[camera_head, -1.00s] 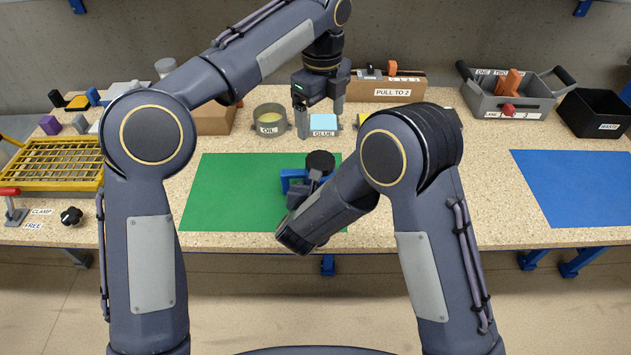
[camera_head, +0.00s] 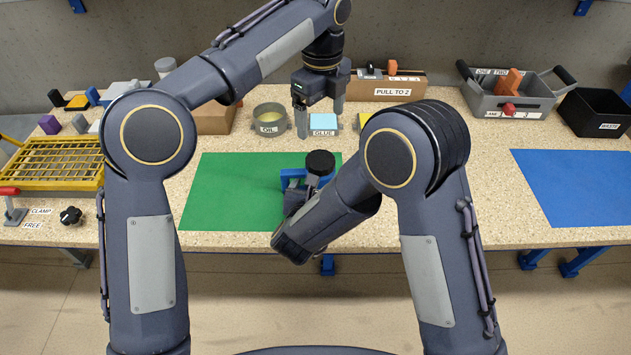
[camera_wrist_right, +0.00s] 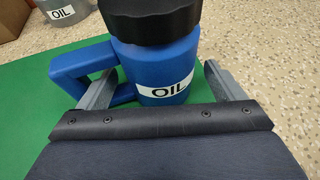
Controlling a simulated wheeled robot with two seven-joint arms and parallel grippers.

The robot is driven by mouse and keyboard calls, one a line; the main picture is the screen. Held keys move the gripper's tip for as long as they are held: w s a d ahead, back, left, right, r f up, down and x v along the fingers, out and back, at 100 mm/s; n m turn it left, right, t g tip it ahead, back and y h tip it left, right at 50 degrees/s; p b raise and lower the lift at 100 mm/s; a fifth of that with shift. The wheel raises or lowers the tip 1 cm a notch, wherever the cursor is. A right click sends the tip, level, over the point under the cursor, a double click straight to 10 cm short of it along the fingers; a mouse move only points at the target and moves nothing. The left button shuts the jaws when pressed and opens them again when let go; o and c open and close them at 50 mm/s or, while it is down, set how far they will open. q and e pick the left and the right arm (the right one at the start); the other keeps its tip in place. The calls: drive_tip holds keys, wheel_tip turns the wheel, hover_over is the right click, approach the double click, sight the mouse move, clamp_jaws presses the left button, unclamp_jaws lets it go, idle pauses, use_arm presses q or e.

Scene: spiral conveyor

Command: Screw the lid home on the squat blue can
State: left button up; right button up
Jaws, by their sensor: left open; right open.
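The squat blue can (camera_wrist_right: 155,65) stands upright on the green mat (camera_head: 235,195), with a side handle (camera_wrist_right: 85,68) at its left and a white OIL label. The black lid (camera_head: 320,162) sits on top of it; it also shows in the right wrist view (camera_wrist_right: 150,18). I cannot tell how tightly it is seated. My right gripper (camera_wrist_right: 158,72) is open, low at the near side of the can, one finger beside the handle, the other to the right. Contact is unclear. My left gripper (camera_head: 320,122) is open and empty, above and behind the can, near the glue pot.
An oil pot (camera_head: 270,122) and a glue pot (camera_head: 323,133) stand behind the mat. A yellow rack (camera_head: 50,165) and clamp knob (camera_head: 71,216) are at left. A grey toolbox (camera_head: 508,103) and black waste bin (camera_head: 590,115) stand at back right. The blue mat (camera_head: 580,190) is clear.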

drive_tip(key=v, duration=0.5)
drive_tip(key=shift+s, duration=0.1)
use_arm(q)
drive_tip(key=shift+f, duration=0.2)
